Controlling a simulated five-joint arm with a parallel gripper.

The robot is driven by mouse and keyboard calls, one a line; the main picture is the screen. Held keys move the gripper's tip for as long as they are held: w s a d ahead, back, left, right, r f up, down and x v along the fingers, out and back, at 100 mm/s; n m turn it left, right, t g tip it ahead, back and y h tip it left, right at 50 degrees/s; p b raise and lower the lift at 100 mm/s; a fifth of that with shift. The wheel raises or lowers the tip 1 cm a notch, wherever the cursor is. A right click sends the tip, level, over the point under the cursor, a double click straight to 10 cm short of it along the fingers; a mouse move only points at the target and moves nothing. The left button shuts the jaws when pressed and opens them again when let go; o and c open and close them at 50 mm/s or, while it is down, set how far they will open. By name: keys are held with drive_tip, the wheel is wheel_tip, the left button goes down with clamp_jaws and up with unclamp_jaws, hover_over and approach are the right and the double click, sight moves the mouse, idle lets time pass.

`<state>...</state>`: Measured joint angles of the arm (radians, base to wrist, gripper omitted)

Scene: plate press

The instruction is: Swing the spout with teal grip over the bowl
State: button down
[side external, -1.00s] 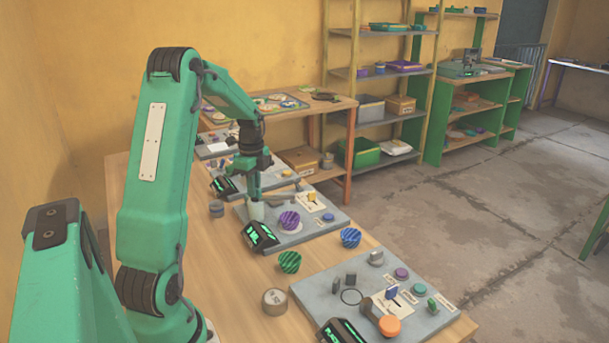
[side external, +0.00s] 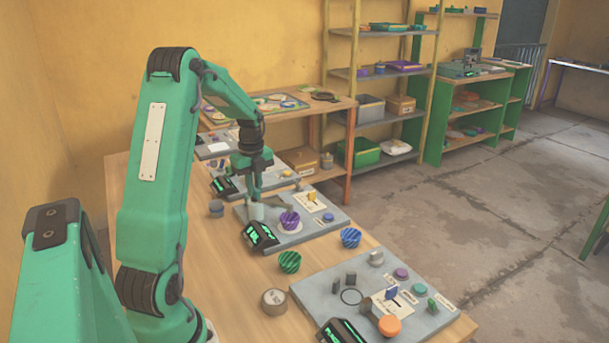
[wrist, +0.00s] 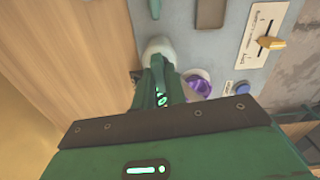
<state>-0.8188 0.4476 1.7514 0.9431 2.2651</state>
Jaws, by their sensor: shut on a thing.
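My gripper (side external: 256,194) is low at the pale round post (side external: 254,211) on the middle grey board. Its fingers are shut on the spout's grip, which they hide. The grey spout (side external: 275,203) reaches right from the gripper, its end close to the purple bowl (side external: 289,221); I cannot tell whether it is right above the bowl. The bowl stands on a white disc. In the wrist view, my gripper (wrist: 163,92) is beside the post (wrist: 159,48), and the bowl (wrist: 198,86) is to its right, partly covered by the gripper.
The same board has a yellow slider (side external: 312,196), a blue button (side external: 328,217) and a dark display (side external: 260,236) with green marks. A green striped bowl (side external: 289,262) and a blue striped bowl (side external: 351,237) stand on the table. Another board (side external: 330,295) lies nearer.

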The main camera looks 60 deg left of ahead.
drive_tip(key=shift+r, duration=0.1)
drive_tip(key=c, duration=1.4)
unclamp_jaws()
drive_tip(key=shift+c, duration=0.2)
drive_tip(key=shift+r, duration=3.85)
